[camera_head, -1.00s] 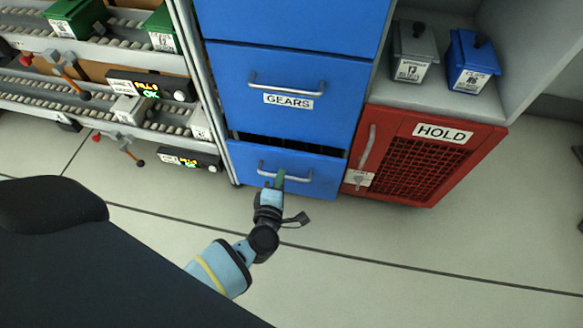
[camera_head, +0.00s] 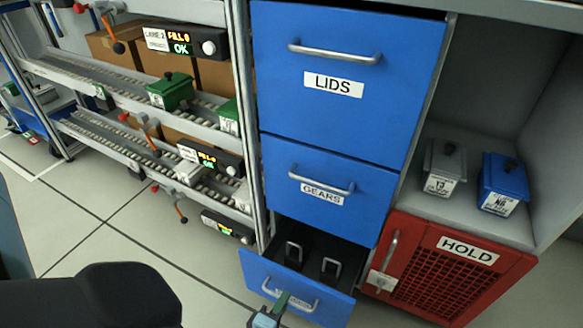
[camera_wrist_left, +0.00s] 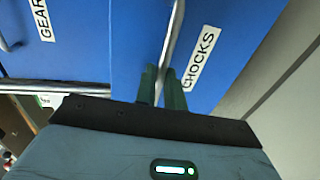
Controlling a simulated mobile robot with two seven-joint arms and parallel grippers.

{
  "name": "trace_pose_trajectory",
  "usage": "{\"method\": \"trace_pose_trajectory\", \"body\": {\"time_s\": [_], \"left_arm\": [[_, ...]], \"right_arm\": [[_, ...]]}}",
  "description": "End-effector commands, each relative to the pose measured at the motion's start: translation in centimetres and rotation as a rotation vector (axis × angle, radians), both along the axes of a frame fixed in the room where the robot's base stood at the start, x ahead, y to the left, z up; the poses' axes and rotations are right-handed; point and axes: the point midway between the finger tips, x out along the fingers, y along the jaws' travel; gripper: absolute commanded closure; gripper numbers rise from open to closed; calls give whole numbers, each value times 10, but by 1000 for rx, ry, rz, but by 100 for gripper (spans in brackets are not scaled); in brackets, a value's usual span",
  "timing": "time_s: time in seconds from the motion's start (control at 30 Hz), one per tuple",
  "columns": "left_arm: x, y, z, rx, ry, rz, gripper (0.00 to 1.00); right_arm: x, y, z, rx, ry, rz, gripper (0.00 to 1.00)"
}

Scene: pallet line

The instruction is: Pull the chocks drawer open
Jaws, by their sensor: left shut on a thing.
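The chocks drawer (camera_head: 332,303) is the lowest blue drawer of the cabinet. It stands pulled out, with its dark inside showing. Two dark blocks with pale rims (camera_head: 293,254) stand in it. Its CHOCKS label (camera_wrist_left: 201,58) shows in the left wrist view. My left gripper (camera_head: 281,302) is at the drawer front, and its green fingers (camera_wrist_left: 162,86) are closed around the metal bar handle (camera_wrist_left: 174,32). The gripper hides part of the handle in the head view. My right gripper is in neither view.
The GEARS drawer (camera_head: 330,200) and LIDS drawer (camera_head: 345,110) above are shut. A red HOLD cabinet (camera_head: 450,268) stands close on the right. Roller lanes (camera_head: 120,90) with green boxes are on the left. Floor is clear in front of the lanes.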

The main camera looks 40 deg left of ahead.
Motion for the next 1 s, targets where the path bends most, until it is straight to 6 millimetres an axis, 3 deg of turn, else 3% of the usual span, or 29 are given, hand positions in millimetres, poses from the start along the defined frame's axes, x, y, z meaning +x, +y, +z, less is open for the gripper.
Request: {"method": "trace_pose_trajectory", "body": {"time_s": [0.2, 0.4, 0.97, 1.0], "left_arm": [[-42, -13, 0, -2, 4, -4, 100], [-64, -20, 0, -1, 2, -3, 100], [-74, -23, 0, -1, 2, -4, 100], [-74, -23, 0, -1, 2, -4, 86]], "right_arm": [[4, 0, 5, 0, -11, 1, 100], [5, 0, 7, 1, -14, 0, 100], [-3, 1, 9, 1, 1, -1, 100], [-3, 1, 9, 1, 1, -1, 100]]}}
